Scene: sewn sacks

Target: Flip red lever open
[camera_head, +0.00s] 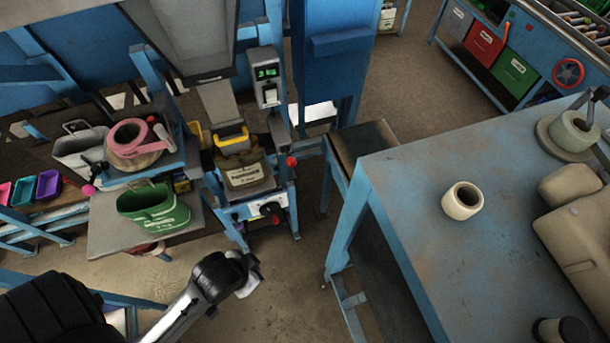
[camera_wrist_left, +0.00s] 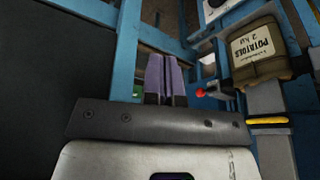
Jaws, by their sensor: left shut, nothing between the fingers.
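The red lever shows as a round red knob (camera_head: 291,161) on the blue filling stand, right of the sack's top in the head view. In the left wrist view the red knob (camera_wrist_left: 201,92) is just right of my fingers, and a gap shows between them in the picture. My left gripper (camera_head: 247,284) is below and in front of the stand in the head view. In the left wrist view its two fingers (camera_wrist_left: 165,75) are together and empty. A brown potato sack (camera_head: 246,174) hangs under a yellow clamp (camera_head: 232,142). My right gripper is out of view.
A lower red-and-black knob (camera_head: 270,209) sits on a white panel under the sack. A green bucket (camera_head: 153,206) stands on a shelf to the left. Open floor lies between stand and table.

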